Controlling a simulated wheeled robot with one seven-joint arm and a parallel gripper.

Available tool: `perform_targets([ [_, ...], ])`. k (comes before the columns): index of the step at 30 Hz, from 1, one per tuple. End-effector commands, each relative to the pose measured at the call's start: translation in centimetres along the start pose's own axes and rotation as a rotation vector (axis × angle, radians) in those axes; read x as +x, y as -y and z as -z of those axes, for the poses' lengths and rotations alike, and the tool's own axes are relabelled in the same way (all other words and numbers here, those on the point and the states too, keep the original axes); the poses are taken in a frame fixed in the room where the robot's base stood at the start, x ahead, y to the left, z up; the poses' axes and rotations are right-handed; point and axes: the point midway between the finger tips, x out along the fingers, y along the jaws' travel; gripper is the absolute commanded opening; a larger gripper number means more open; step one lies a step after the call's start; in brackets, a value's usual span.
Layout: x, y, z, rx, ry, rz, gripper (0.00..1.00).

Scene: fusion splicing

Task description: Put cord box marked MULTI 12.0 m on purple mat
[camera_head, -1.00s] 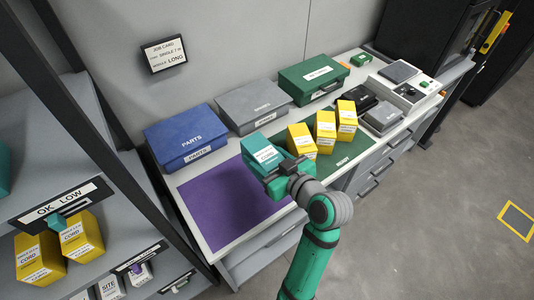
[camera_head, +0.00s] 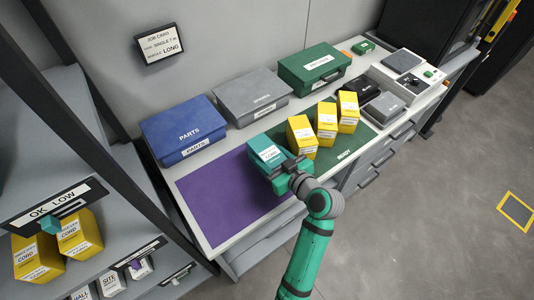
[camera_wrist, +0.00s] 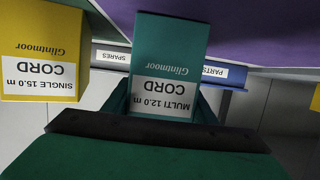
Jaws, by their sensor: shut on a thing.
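The teal cord box (camera_head: 264,150) is at the right edge of the purple mat (camera_head: 215,205), by the green mat. In the wrist view its label on the teal box (camera_wrist: 165,75) reads MULTI 12.0 m, upside down. My gripper (camera_head: 284,170) is shut on this box from the front; its fingers show on both sides of it in the wrist view. I cannot tell whether the box touches the surface. The purple mat also shows at the top of the wrist view (camera_wrist: 260,30). Its visible part is bare.
Several yellow cord boxes (camera_head: 302,137) stand on the green mat (camera_head: 358,149) to the right; one in the wrist view (camera_wrist: 45,50) reads SINGLE 15.0 m. Blue PARTS (camera_head: 182,132), grey SPARES (camera_head: 250,95) and green cases line the back. A shelf upright stands left.

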Motion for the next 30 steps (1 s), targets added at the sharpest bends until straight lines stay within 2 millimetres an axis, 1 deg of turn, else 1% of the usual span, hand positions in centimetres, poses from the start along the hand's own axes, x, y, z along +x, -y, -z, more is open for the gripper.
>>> perform_targets([
  [6,0.0,-0.2,-0.3,0.001,0.0,-0.003,0.24],
  [7,0.0,-0.2,-0.3,0.001,0.0,-0.002,0.56],
  [9,0.0,-0.2,-0.3,0.001,0.0,-0.003,0.7],
  [17,0.0,-0.2,-0.2,0.001,0.0,-0.002,0.7],
  [20,-0.1,-0.2,0.1,0.0,-0.001,-0.003,0.7],
  [23,-1.2,-0.3,0.0,0.002,-0.001,-0.006,0.7],
  [25,-2.2,-0.3,0.0,0.001,0.0,-0.006,0.7],
  [30,-5.7,-0.2,0.0,0.002,0.0,-0.007,0.7],
])
